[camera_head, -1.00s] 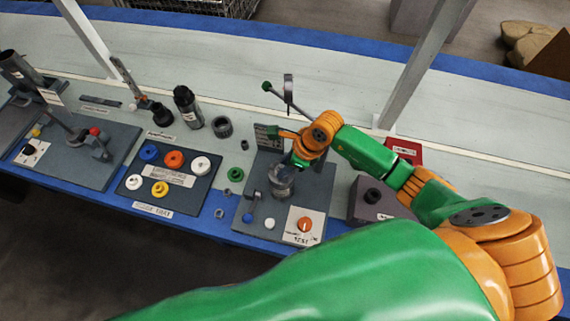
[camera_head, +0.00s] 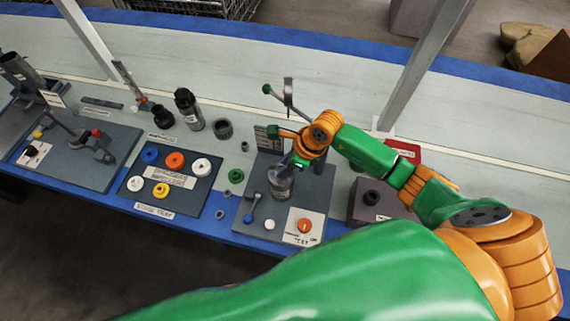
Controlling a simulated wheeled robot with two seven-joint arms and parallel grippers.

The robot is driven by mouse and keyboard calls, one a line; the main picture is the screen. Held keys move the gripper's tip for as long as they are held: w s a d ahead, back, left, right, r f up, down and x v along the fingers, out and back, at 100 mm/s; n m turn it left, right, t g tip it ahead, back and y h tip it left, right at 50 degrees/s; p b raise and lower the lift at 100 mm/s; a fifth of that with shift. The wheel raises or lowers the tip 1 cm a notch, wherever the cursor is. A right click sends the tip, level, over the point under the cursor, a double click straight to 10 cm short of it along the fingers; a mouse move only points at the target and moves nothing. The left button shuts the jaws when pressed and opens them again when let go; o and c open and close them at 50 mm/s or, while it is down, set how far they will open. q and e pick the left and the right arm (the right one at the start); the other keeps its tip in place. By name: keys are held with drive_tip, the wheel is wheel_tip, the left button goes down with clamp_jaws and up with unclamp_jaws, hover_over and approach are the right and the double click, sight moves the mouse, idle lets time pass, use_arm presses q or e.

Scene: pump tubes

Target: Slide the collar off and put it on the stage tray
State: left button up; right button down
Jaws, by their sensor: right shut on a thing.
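My right gripper (camera_head: 296,164) reaches over the grey test station from the right. It is shut at the top of a grey, collar-like cylinder (camera_head: 281,184) that stands upright there. My own wrist partly hides the grip, and I cannot tell the collar's edge from the part beneath it. The stage tray (camera_head: 197,201) is the dark plate left of the station, with a label at its front edge. It bears blue, orange, white and yellow rings. My left gripper is not in view.
A green ring (camera_head: 236,175) and small grey parts lie between tray and station. A dark bottle (camera_head: 189,110) stands behind. A purple-grey box (camera_head: 371,205) is at the right.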

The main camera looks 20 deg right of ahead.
drive_tip(key=shift+r, duration=0.1)
drive_tip(key=shift+r+p, duration=1.9)
drive_tip(key=shift+r, duration=0.35)
